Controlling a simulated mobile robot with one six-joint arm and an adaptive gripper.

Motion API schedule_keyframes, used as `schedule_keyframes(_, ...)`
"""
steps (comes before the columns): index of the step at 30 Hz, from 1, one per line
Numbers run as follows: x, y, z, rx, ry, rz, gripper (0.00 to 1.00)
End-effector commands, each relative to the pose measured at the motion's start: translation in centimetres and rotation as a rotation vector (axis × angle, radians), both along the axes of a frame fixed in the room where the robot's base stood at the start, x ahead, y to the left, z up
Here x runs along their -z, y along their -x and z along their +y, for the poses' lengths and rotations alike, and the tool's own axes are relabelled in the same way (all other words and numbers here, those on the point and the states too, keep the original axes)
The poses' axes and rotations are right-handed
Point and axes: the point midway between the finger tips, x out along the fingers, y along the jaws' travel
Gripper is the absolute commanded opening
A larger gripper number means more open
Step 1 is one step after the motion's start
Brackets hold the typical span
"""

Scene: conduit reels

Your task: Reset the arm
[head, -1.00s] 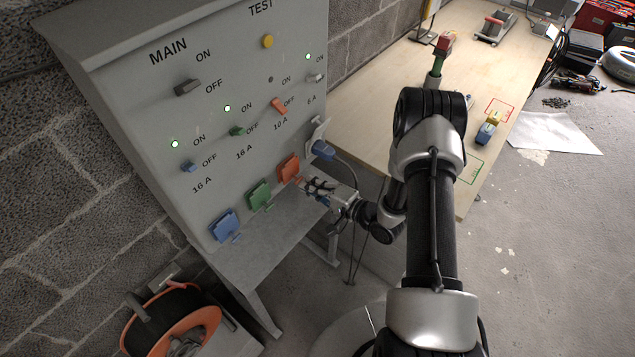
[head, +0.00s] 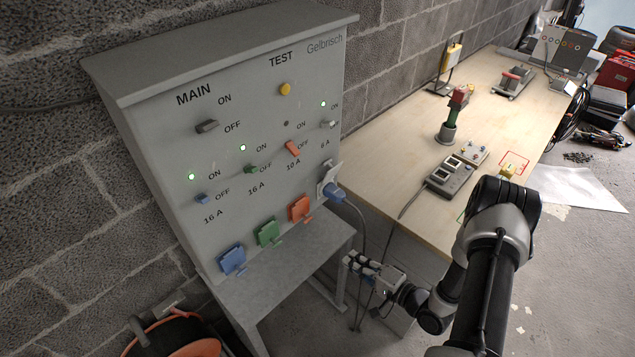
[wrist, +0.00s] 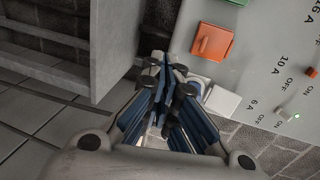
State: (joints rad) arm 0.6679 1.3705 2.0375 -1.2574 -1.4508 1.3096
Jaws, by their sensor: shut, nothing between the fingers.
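My gripper (head: 350,261) is shut and empty in the head view, just right of the lower front of the grey switch cabinet (head: 250,45). Its closed fingers (wrist: 165,85) fill the middle of the wrist view. My arm bends down at the right of the head view. On the cabinet front are blue (head: 232,259), green (head: 268,233) and orange (head: 299,208) socket covers, all apart from my gripper. The orange cover also shows in the wrist view (wrist: 212,41).
A wooden workbench (head: 395,150) stands behind, with a grey meter box (head: 452,177), a red-and-green tool in a holder (head: 453,115) and other items. A cable hangs near my gripper. An orange reel (head: 170,335) is at the lower left.

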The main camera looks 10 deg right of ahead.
Motion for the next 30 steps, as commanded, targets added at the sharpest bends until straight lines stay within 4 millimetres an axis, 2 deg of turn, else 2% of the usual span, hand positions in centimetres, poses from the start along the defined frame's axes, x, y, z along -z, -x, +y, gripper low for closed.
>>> schedule_keyframes(4,-0.8,-1.5,-0.8,-0.011,0.111,-0.003,0.0)
schedule_keyframes(8,-3.0,-4.5,-2.6,-0.025,0.356,0.001,0.0)
schedule_keyframes(12,-6.9,-7.2,-5.1,-0.032,0.659,0.021,0.0)
schedule_keyframes(17,-12.8,-8.5,-7.3,-0.028,0.95,0.062,0.0)
schedule_keyframes(20,-16.9,-8.2,-8.2,-0.023,1.1,0.099,0.0)
schedule_keyframes(23,-21.0,-7.1,-8.5,-0.022,1.222,0.141,0.0)
schedule_keyframes(26,-24.9,-4.9,-8.3,-0.027,1.316,0.189,0.0)
schedule_keyframes(30,-29.5,-0.7,-7.1,-0.056,1.401,0.256,0.0)
